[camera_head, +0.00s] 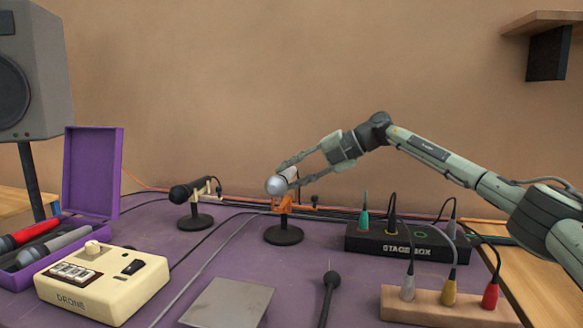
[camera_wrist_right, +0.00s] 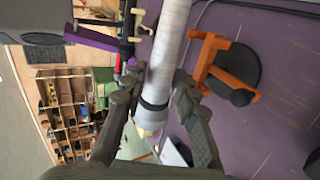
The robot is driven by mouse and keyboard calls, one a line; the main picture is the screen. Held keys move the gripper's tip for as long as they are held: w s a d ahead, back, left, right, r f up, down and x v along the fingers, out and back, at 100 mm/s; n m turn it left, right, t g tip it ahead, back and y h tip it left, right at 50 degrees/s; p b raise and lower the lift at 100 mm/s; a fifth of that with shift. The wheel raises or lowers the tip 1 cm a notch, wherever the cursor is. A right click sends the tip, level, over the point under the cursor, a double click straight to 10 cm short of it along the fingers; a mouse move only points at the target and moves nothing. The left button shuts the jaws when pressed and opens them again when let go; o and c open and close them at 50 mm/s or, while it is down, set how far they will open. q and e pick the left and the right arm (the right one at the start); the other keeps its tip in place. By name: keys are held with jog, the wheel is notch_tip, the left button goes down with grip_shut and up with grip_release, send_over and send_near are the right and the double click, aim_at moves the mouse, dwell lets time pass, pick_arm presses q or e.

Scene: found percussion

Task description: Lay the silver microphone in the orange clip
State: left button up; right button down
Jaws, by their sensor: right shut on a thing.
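The silver microphone (camera_head: 276,186) is held by my right gripper (camera_head: 290,176), its round head facing the camera in the head view. In the right wrist view the microphone's grey body (camera_wrist_right: 170,45) passes between the fingers of my right gripper (camera_wrist_right: 155,100), which are shut on it. The orange clip (camera_head: 284,204) stands on a round black base, just under the microphone in the head view. In the right wrist view the clip (camera_wrist_right: 205,62) is beside the microphone with purple table showing between them, so the two look apart. My left gripper is out of view.
A black microphone (camera_head: 188,192) rests on a cream clip stand to the left. The black stage box (camera_head: 408,243) with plugs is at right, a wooden plug block (camera_head: 450,308) in front.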

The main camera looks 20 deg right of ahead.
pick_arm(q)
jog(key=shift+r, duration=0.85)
pick_arm(e)
notch_tip(320, 180, down, 4)
jog(key=shift+f, duration=0.15)
